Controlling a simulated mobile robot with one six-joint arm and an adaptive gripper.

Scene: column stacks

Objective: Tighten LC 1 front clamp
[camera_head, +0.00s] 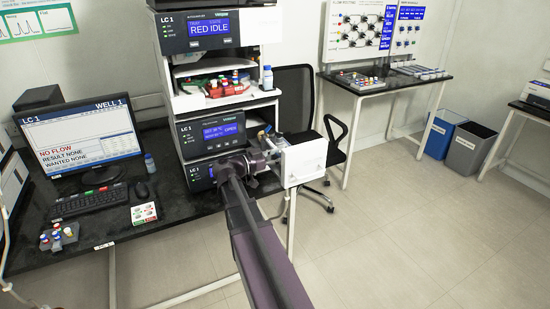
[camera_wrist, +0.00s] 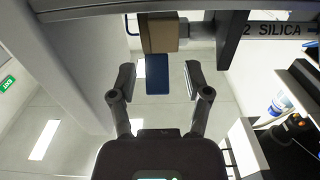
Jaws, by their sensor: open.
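The LC 1 stack (camera_head: 205,90) stands on the dark bench in the head view. Its top display reads RED IDLE, and a lower module (camera_head: 210,133) shows OPEN. My arm reaches to the right side of that lower module. In the wrist view my gripper (camera_wrist: 160,76) is open, with its two fingers apart. A blue block (camera_wrist: 157,80) shows between the fingers, below a tan block (camera_wrist: 160,36); I cannot tell whether either is touched. Small fittings (camera_head: 264,134) show beside my arm's end in the head view. I cannot make out the front clamp for certain.
A white box-like panel (camera_head: 304,162) sits just right of my arm's end. A monitor (camera_head: 80,140) and keyboard (camera_head: 88,202) are on the bench to the left. A black chair (camera_head: 330,140) stands behind. A "2 SILICA" label (camera_wrist: 279,29) shows in the wrist view.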

